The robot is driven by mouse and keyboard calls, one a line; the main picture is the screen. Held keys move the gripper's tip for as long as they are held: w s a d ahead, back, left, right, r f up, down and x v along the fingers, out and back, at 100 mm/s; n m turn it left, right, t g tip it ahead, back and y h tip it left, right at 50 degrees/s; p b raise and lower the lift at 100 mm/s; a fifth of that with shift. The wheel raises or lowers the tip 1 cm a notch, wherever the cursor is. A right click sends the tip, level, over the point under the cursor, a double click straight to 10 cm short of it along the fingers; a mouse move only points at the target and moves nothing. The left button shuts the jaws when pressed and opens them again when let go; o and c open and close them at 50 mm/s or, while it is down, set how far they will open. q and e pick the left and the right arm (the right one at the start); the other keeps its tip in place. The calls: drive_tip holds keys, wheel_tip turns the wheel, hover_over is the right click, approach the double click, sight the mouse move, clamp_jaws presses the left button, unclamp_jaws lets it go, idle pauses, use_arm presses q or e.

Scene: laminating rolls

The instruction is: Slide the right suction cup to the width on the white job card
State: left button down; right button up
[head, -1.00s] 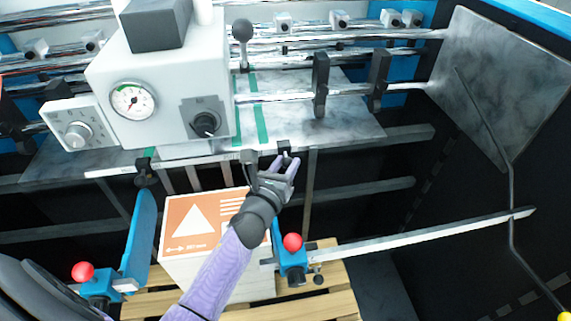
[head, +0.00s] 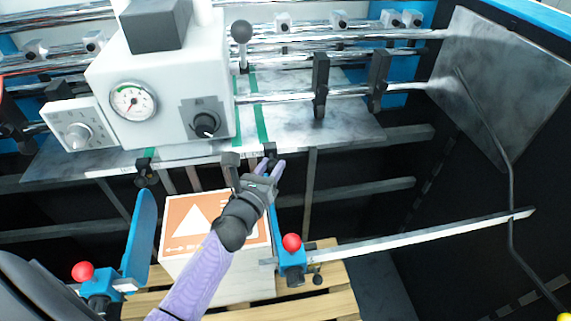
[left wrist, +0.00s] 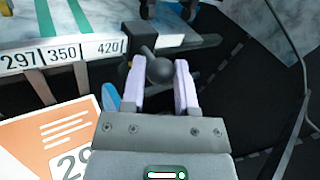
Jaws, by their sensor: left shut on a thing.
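My left gripper (head: 268,169) is shut on the dark knob of the right suction cup (head: 269,150), at the front edge of the feed table. In the left wrist view the lilac fingers (left wrist: 160,85) sit either side of the round dark knob (left wrist: 159,70). The black block of the cup (left wrist: 150,36) is on the rail just right of the 420 mark. The white scale (left wrist: 62,52) reads 297, 350 and 420. The left suction cup (head: 146,172) sits further left on the rail. My right gripper is not in view.
A box with an orange label (head: 190,222) stands on a wooden pallet (head: 330,301) below, between blue guides with red knobs (head: 291,242). A white machine head with a gauge (head: 133,101) overhangs the table. The rail right of the cup is clear.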

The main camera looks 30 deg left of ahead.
use_arm(q)
drive_tip(key=s+a, duration=0.4)
drive_tip(key=a, duration=0.1)
drive_tip(key=shift+a, duration=0.1)
drive_tip(key=shift+c, duration=1.9)
unclamp_jaws()
drive_tip(key=s+b, duration=0.2)
drive_tip(key=s, duration=0.8)
drive_tip(key=shift+d+b, duration=0.25)
drive_tip(key=shift+b, duration=0.05)
drive_tip(key=shift+f, duration=0.1)
